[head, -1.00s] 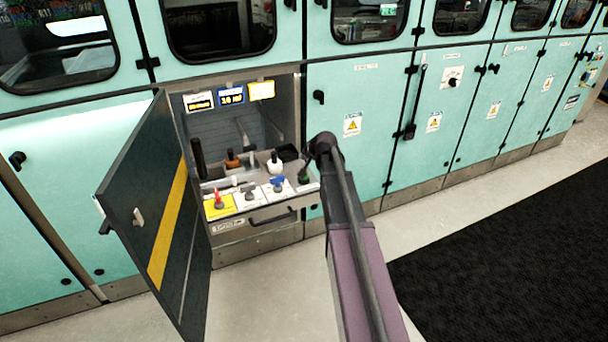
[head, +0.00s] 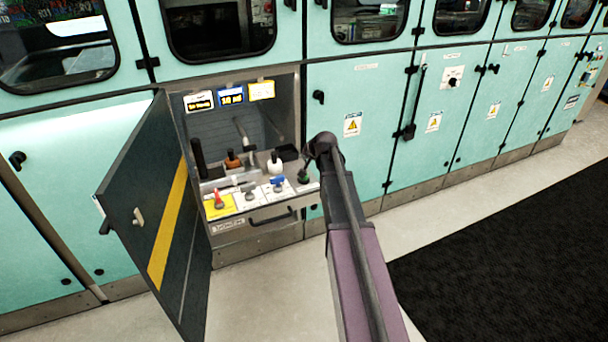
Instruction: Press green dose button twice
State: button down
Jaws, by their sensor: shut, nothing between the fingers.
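The green dose button (head: 303,179) is at the right end of a row of controls on the panel in the open cabinet bay. It is small and partly covered. My arm reaches in from the bottom right and bends down at its dark end joint. My gripper (head: 305,167) shows only as a small dark shape below that joint, right above the green button. It is shut and empty. I cannot tell whether its tip touches the button. A blue display (head: 232,96) with white text hangs at the top of the bay, between a white display (head: 199,101) and a yellow one (head: 261,90).
Left of the green button are a blue control (head: 277,184), a grey one (head: 250,191) and a red one (head: 218,201). Bottles (head: 275,165) stand behind them. The open dark door (head: 150,225) blocks the left side.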

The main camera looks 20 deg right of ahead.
jog(key=shift+r, duration=0.15)
jog(key=shift+r+p, duration=1.8)
jog(key=shift+p, duration=0.1)
jog(key=shift+f, duration=0.2)
notch_tip(320, 180, down, 8)
jog(key=b, duration=0.8)
jog(key=shift+f+b, duration=0.25)
jog(key=shift+b, duration=0.15)
jog(key=shift+f, duration=0.15)
dwell(0.4)
jog(key=shift+f+b, duration=0.25)
jog(key=shift+b, duration=0.2)
